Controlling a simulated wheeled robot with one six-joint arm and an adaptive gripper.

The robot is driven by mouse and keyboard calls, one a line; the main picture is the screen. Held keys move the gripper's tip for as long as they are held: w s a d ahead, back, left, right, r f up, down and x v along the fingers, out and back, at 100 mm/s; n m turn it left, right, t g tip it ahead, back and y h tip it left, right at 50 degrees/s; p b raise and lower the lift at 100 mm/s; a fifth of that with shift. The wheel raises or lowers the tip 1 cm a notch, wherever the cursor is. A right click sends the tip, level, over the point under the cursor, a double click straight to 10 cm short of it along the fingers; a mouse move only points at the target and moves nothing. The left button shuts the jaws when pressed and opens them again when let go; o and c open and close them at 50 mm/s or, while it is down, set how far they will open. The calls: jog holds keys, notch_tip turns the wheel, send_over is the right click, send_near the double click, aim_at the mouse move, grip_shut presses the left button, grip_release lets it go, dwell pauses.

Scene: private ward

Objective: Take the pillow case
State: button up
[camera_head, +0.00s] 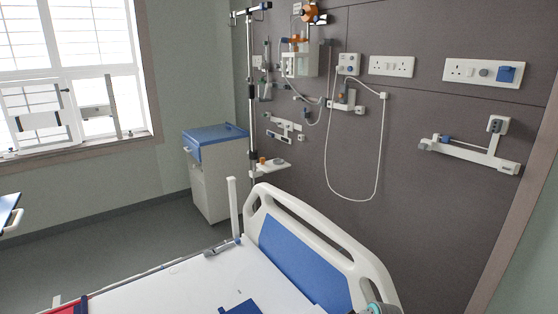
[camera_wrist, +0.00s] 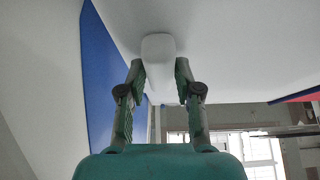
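A smooth white rounded piece (camera_wrist: 159,48) stands between the two fingers of my gripper (camera_wrist: 160,70) in the wrist view. The fingers are apart, one on each side of it, with their tips close to its sides. I cannot tell whether they touch or grip it, or whether this piece is the pillow case. In the head view a dark blue flat item (camera_head: 242,307) lies on the white bed (camera_head: 190,285), cut by the bottom edge. No pillow case can be clearly told in the head view, and the gripper's fingers are not seen there.
The bed's white headboard with a blue panel (camera_head: 295,258) stands near the wall; the blue panel also shows in the wrist view (camera_wrist: 100,75). A red item (camera_head: 68,308) lies at the lower left. A bedside cabinet (camera_head: 215,175) and a pole (camera_head: 250,100) stand behind.

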grip_shut()
jog(key=shift+r, duration=3.05)
